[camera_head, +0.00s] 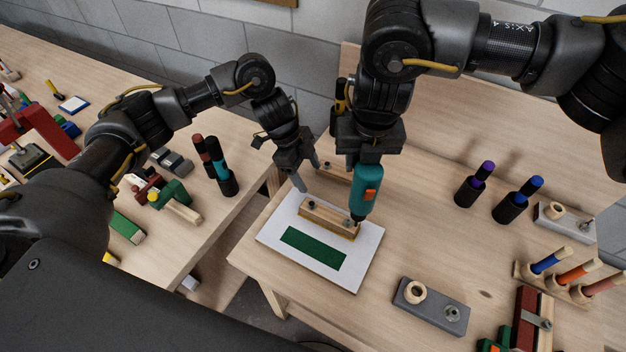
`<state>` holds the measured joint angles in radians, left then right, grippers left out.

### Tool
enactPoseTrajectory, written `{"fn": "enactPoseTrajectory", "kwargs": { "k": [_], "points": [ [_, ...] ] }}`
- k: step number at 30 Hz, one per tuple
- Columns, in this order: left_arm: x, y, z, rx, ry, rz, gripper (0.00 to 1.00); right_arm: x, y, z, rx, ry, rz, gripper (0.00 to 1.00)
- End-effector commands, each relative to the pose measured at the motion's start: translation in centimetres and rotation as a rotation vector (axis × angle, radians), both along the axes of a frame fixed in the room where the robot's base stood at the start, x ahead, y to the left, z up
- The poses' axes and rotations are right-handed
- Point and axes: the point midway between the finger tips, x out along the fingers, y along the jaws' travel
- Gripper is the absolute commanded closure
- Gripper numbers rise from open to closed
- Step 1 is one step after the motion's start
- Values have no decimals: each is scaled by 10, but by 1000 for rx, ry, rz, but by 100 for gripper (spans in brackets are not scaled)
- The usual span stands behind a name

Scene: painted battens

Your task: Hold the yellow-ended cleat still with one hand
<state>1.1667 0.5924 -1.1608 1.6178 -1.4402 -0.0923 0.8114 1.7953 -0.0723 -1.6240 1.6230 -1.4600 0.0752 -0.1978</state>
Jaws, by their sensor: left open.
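A wooden cleat (325,215) with a screw near each end lies on a white board (273,237), behind a green rectangle (312,247). I cannot clearly make out which end is yellow. My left gripper (308,178) is open, above and behind the cleat's left end, with nothing between its fingers. It appears apart from the cleat. My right gripper (368,158) is shut on a teal driver (367,190) with an orange patch. The driver points down, its tip at the cleat's right end; contact is hard to tell.
Another wooden piece (336,174) lies behind the board. A grey block with fittings (432,304) lies front right. Dark cylinders with purple and blue tops (473,184) stand right, near a rack of coloured handles (570,275). A gap separates the left table (190,240).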

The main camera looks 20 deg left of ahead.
Motion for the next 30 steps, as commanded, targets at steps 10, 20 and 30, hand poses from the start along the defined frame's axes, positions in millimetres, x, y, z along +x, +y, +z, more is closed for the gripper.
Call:
{"fn": "enactPoseTrajectory", "kwargs": {
  "k": [10,20,30],
  "points": [
    [-24,-24,-1,1,39,-96,35,0,0,1,2,-2,0,100],
    [-27,-35,-28,-1,42,-94,35,0,0,1,2,-2,0,100],
    [-30,-56,-80,0,40,-92,35,0,0,1,2,-2,0,100]
  ]
}}
